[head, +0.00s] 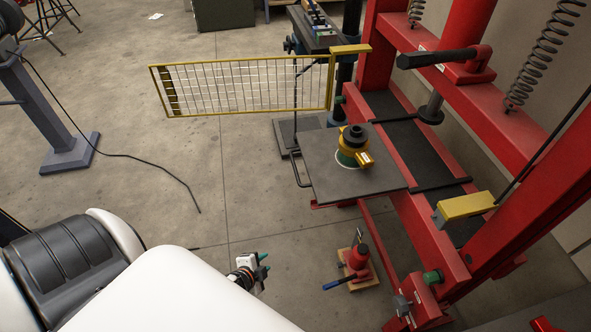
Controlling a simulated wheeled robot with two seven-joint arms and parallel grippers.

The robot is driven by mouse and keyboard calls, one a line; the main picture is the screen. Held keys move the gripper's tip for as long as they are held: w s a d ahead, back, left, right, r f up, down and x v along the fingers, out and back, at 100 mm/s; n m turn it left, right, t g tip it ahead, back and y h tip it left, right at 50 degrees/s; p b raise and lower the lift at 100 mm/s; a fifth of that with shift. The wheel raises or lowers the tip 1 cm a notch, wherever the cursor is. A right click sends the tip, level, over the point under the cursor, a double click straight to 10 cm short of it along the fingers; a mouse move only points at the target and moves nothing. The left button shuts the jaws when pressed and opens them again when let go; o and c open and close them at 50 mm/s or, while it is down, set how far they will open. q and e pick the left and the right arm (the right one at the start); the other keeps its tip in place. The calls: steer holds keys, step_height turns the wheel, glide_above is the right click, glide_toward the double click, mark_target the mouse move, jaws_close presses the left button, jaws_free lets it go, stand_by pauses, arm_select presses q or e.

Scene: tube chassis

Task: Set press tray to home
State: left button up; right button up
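The press tray (325,178) is a flat dark grey plate with a black bar handle (297,169) on its left edge. It sticks out to the left from the red press frame (392,150), its right part at the press bed. A yellow-and-black part with a green ring (352,148) stands on it. My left gripper (263,266) is below and left of the tray, apart from the handle. Its two green-tipped fingers look spread, with nothing visible between them. My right gripper is not in view.
A yellow mesh guard (245,86) stands swung out left, behind the tray. The press ram (431,108) hangs over the bed. A red bottle jack (358,257) stands on a wooden board below. A grey pedestal (70,152) with a cable stands left. Floor between is clear.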

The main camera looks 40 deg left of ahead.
arm_select(q)
steer(key=w+a+r+m+t, duration=0.1)
steer(key=w+r+m+t, duration=0.1)
steer(key=w+r, duration=0.35)
steer(key=w+a+r+m+t, duration=0.2)
steer(key=r+m, duration=0.1)
steer(key=r, duration=0.5)
steer(key=m+t+b, duration=0.1)
steer(key=m+t, duration=0.2)
steer(key=m, duration=0.1)
glide_toward(295, 166)
steer(key=w, duration=0.3)
steer(key=w+f, duration=0.1)
steer(key=w, duration=0.2)
steer(key=w+a+f, duration=0.1)
steer(key=w, duration=0.3)
steer(key=shift+w, duration=0.1)
steer(key=c, duration=0.6)
jaws_close()
